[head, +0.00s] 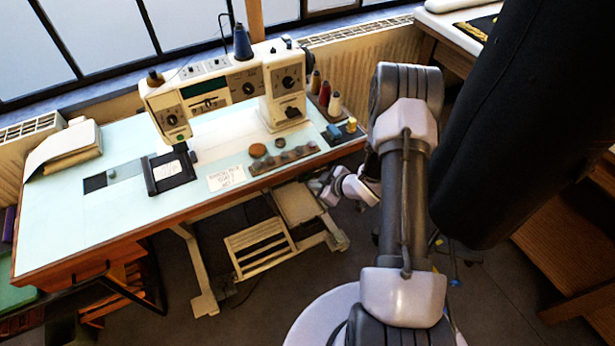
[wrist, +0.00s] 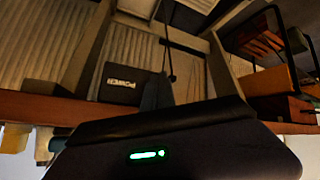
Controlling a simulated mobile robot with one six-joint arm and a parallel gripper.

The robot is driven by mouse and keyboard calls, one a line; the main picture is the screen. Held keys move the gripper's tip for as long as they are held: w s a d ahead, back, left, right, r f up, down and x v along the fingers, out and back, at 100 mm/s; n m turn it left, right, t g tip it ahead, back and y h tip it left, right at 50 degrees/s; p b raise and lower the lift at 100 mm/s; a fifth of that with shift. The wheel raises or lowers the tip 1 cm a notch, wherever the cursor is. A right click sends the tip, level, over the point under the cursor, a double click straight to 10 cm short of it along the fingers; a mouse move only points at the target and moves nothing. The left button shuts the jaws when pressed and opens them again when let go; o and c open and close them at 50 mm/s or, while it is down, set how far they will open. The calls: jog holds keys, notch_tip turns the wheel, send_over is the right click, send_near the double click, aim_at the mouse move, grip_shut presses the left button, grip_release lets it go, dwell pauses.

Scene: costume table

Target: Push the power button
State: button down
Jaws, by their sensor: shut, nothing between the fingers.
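A black box or plate marked "POWER" (wrist: 112,80) shows in the wrist view, left of centre beyond the table's wooden edge. I cannot make out a separate button on it. I cannot find this box in the head view. My gripper (wrist: 157,86) is shut and empty in the wrist view, its grey fingers pointing toward the area just right of the label and overlapping its right side. I cannot tell whether they touch it. In the head view my gripper (head: 328,188) is low beside the sewing table's right front edge, partly hidden by my arm.
The sewing table (head: 75,225) carries a sewing machine (head: 225,85), thread spools (head: 334,104) and a button strip (head: 285,159). Under it are a treadle (head: 260,248) and pale legs (head: 203,285). Drawers (wrist: 280,107) show right in the wrist view.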

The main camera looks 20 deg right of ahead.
jog(key=shift+w, duration=0.45)
jog(key=shift+w, duration=0.45)
dwell(0.4)
jog(key=s, duration=0.7)
jog(key=shift+s, duration=0.4)
jog(key=shift+d, duration=0.1)
dwell(0.3)
